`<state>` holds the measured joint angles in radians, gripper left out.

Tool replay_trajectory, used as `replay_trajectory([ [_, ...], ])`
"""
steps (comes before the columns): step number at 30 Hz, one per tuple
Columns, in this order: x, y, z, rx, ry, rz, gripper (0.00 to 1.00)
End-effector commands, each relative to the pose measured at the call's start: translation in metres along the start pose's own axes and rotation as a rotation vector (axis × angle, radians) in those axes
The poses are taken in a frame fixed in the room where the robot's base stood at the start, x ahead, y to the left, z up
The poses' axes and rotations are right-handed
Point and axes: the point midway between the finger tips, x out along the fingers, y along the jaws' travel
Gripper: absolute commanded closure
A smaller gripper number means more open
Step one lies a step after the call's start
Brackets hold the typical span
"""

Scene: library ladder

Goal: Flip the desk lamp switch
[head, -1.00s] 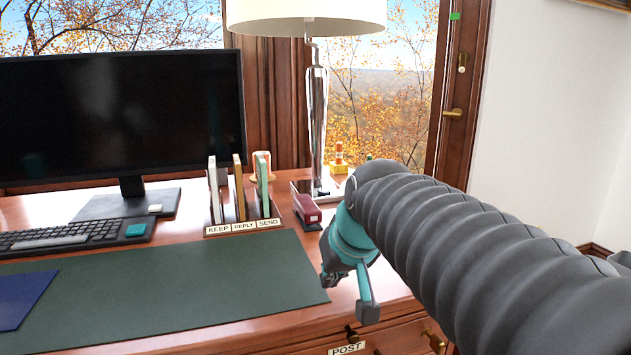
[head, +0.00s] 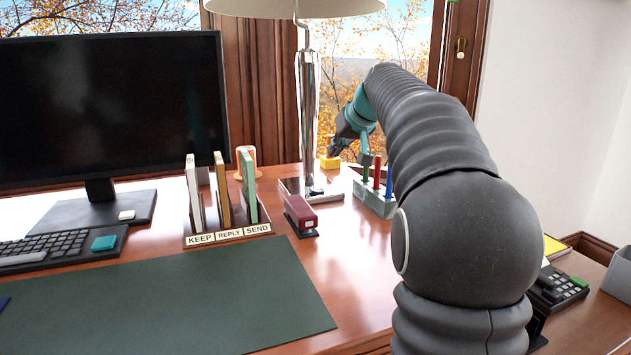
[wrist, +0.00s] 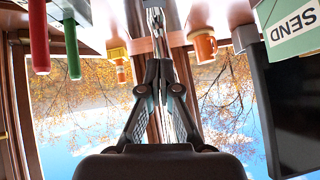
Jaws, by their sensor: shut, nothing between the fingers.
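The desk lamp (head: 308,110) stands upright on the desk, with a chrome stem, a flat base and a wide beige shade (head: 270,6) cut off by the top edge. I cannot make out its switch. My gripper (head: 335,152) is to the right of the stem, above the desk, and appears apart from it. In the wrist view my gripper (wrist: 160,70) has its fingertips together with nothing held. That view is upside down, and the fingers hide part of what lies straight ahead.
A pen holder (head: 374,197) with colored pens stands close under my arm. An orange mug (wrist: 203,45) shows in the wrist view.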

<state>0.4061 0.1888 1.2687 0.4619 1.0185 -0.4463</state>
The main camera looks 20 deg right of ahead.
Motion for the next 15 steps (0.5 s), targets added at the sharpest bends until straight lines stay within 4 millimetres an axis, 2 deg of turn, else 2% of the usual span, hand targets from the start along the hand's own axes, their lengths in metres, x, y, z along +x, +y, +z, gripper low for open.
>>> replay_trajectory([
  [8,0.006,-0.001,0.001,0.000,-0.002,-0.001,1.00],
  [11,0.017,0.000,0.001,0.001,-0.002,-0.001,1.00],
  [15,0.041,0.000,0.001,0.001,-0.004,-0.001,1.00],
])
